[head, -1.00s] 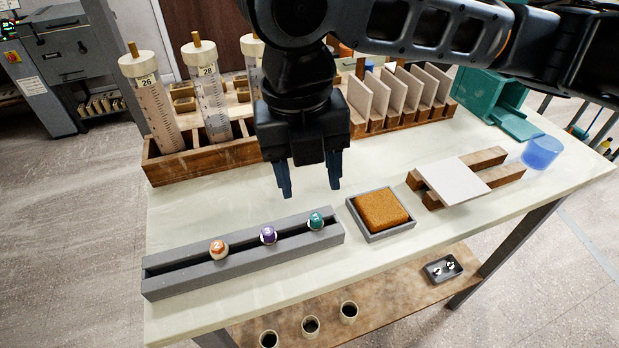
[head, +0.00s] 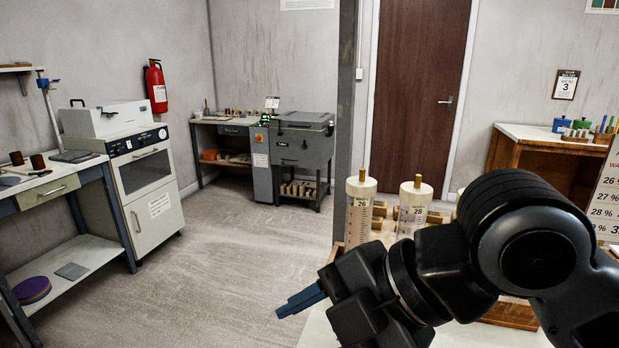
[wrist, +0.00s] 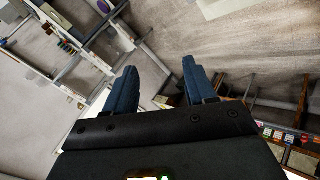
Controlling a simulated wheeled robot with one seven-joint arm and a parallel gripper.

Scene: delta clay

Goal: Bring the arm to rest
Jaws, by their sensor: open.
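My gripper (head: 303,298) is at the lower middle of the head view, pointing left, with the arm folded in from the right. In the wrist view my gripper (wrist: 158,80) shows two blue fingers standing apart with nothing between them. The gripper is in the air above the near part of the pale worktable (head: 318,328), apart from everything else. The arm hides much of that table.
Two clear cylinders marked 26 (head: 359,212) and 28 (head: 413,208) stand behind the arm. A white oven cabinet (head: 150,185) and a bench (head: 85,255) stand at the left. A grey machine (head: 300,150) is further back. Open floor (head: 240,250) lies between.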

